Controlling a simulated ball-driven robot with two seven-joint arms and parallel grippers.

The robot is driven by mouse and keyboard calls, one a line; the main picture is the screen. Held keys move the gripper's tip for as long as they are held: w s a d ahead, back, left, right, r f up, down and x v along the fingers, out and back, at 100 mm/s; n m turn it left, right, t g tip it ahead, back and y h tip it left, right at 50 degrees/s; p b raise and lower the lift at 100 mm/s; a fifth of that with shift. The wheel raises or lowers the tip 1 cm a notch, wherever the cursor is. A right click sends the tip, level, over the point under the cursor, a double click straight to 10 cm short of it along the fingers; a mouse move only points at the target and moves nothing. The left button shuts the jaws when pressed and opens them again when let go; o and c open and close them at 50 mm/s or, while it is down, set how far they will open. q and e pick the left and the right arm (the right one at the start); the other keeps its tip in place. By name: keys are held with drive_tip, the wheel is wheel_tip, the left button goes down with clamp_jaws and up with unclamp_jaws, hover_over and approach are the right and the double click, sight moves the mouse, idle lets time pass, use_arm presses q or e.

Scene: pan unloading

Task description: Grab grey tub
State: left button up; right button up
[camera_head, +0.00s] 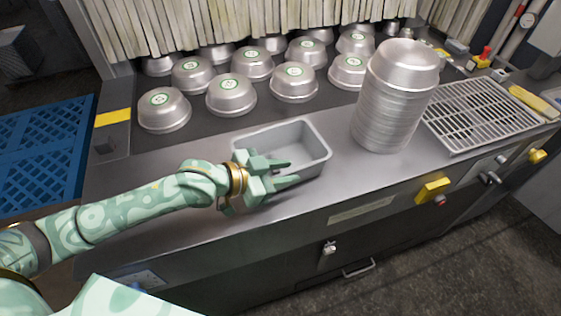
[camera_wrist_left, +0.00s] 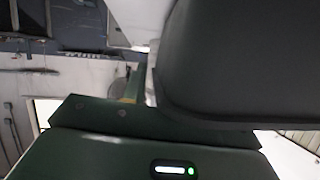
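The grey tub (camera_head: 312,137) is an open rectangular container on the metal counter, left of the pan stack. My left gripper (camera_head: 293,171) reaches in from the left over the tub's near left side, with its two green fingers apart. It hides part of the tub's near wall. Whether the fingers touch the tub or straddle its wall, I cannot tell. In the left wrist view, a large dark smooth shape (camera_wrist_left: 240,60), probably the tub up close, fills the upper right above my green gripper body. My right gripper is not in view.
A tall stack of metal pans (camera_head: 388,108) stands just right of the tub. Several upturned pans (camera_head: 230,95) lie behind it, before a strip curtain (camera_head: 200,22). A metal grate (camera_head: 480,112) is at the right. The counter's front strip (camera_head: 210,240) is clear.

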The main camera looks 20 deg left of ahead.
use_arm(q)
clamp_jaws()
idle(1.4)
